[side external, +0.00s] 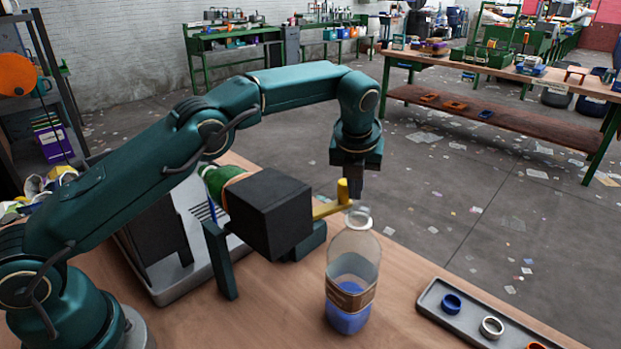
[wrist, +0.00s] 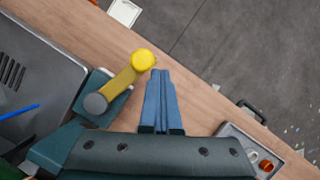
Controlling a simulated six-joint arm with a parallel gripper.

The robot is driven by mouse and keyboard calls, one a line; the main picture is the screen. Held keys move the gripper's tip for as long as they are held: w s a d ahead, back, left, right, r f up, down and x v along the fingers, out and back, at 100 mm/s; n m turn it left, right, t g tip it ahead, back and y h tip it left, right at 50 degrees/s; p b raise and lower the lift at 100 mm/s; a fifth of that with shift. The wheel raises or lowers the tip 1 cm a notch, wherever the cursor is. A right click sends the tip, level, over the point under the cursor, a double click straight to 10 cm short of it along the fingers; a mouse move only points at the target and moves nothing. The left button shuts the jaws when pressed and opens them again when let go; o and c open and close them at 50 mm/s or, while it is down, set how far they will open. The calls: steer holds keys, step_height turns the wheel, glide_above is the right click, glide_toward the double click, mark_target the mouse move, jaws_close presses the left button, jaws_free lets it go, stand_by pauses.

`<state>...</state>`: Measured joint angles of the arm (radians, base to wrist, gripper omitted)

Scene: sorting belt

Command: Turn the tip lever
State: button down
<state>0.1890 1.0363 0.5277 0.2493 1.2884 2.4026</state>
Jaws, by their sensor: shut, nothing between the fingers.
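The tip lever is a yellow bar with an upright knob (side external: 343,190), sticking out to the right of a black box (side external: 270,215) in the side view. In the wrist view the lever's bar (wrist: 121,82) runs from a grey round pivot (wrist: 95,103) up and right to the round yellow knob (wrist: 143,60). My gripper (side external: 356,192) points down just right of the knob. In the wrist view its fingers (wrist: 158,74) are together and empty, beside the knob; I cannot tell whether they touch it.
A clear bottle (side external: 355,258) with blue contents stands in front of the lever. A grey tray (side external: 430,300) with rings lies at the front right. A green bottle (side external: 220,178) lies behind the box. A grey machine panel (wrist: 30,65) is left of the lever.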

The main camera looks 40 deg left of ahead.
steer(key=shift+w+a, duration=0.35)
steer(key=shift+a, duration=0.4)
steer(key=shift+w+a, duration=0.35)
steer(key=shift+a, duration=0.4)
